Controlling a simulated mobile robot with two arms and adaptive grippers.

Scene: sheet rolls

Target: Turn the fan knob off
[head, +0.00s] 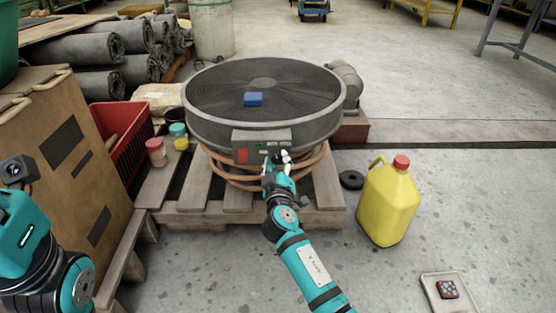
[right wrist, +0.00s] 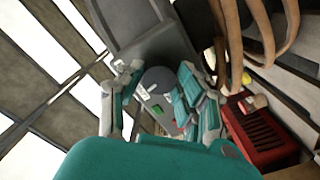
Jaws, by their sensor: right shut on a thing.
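A large round grey fan (head: 262,85) lies flat with its grille up. Its control panel (head: 248,140) on the front has a red patch and small labels. My right gripper (head: 279,160) is at the right part of this panel. In the right wrist view its fingers (right wrist: 158,92) are shut around a round dark grey knob (right wrist: 157,78). The fingers hide the knob in the head view, and its setting cannot be read. My left arm shows at the lower left of the head view, but its fingers are not visible.
The fan rests on coiled hose (head: 228,171) over a wooden pallet (head: 190,200). A blue block (head: 253,99) lies on the grille. Two jars (head: 156,153) and a red crate (head: 125,135) are left. A yellow jug (head: 388,208) stands right. Floor is open beyond it.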

